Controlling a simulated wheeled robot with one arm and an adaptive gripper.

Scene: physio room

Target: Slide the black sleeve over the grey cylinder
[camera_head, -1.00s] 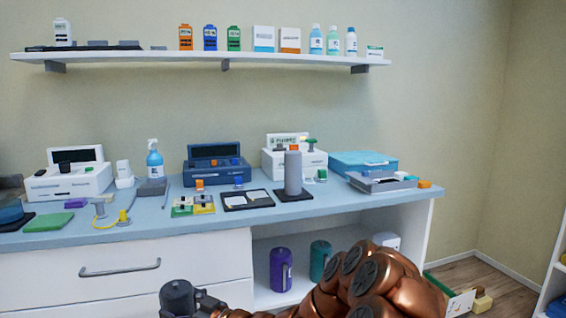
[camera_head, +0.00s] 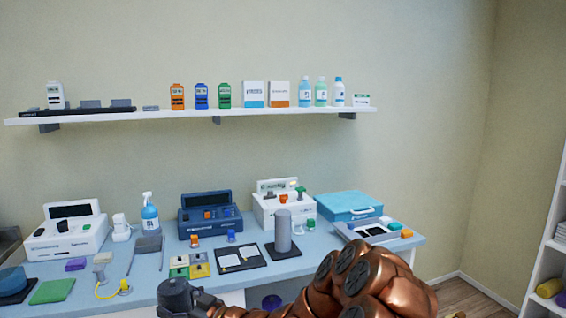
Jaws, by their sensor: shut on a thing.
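The grey cylinder (camera_head: 283,232) stands upright on a dark square base (camera_head: 283,251) on the blue-grey counter, right of centre. My gripper (camera_head: 189,299) is at the bottom of the picture, partly cut off, in front of the counter and lower left of the cylinder. It is shut on a dark, rounded piece that looks like the black sleeve (camera_head: 174,296). The sleeve is apart from the cylinder. Its opening and lower part are hard to make out.
A dark tray (camera_head: 226,262) with white items lies left of the cylinder. A white device (camera_head: 266,212) stands behind it, and a blue case (camera_head: 348,205) and a grey tray (camera_head: 345,233) lie to its right. A wall shelf (camera_head: 200,117) hangs above.

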